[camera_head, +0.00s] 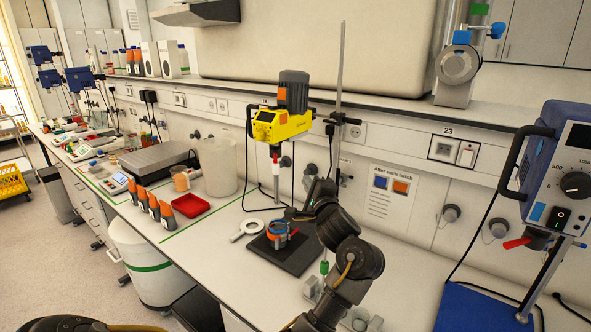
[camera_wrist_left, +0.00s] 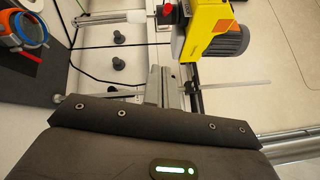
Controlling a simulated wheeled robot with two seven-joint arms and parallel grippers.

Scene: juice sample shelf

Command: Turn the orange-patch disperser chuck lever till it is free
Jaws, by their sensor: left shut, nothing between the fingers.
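The yellow disperser (camera_head: 279,122) with a grey motor stands over the bench; an orange patch (camera_head: 282,95) shows on the motor. Below its head is the chuck, with a small red part (camera_head: 276,158) that looks like the lever. In the left wrist view the yellow disperser (camera_wrist_left: 208,35) is at the top, with a red part (camera_wrist_left: 168,9) beside it. My left gripper (camera_head: 311,172) is to the right of and a little below the chuck, apart from it. Its fingers (camera_wrist_left: 170,88) are shut and empty. My right gripper is not in view.
A blue device (camera_head: 565,160) with a red lever (camera_head: 517,242) stands at the right. A clear container (camera_head: 217,167) and red tray (camera_head: 191,205) stand left.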

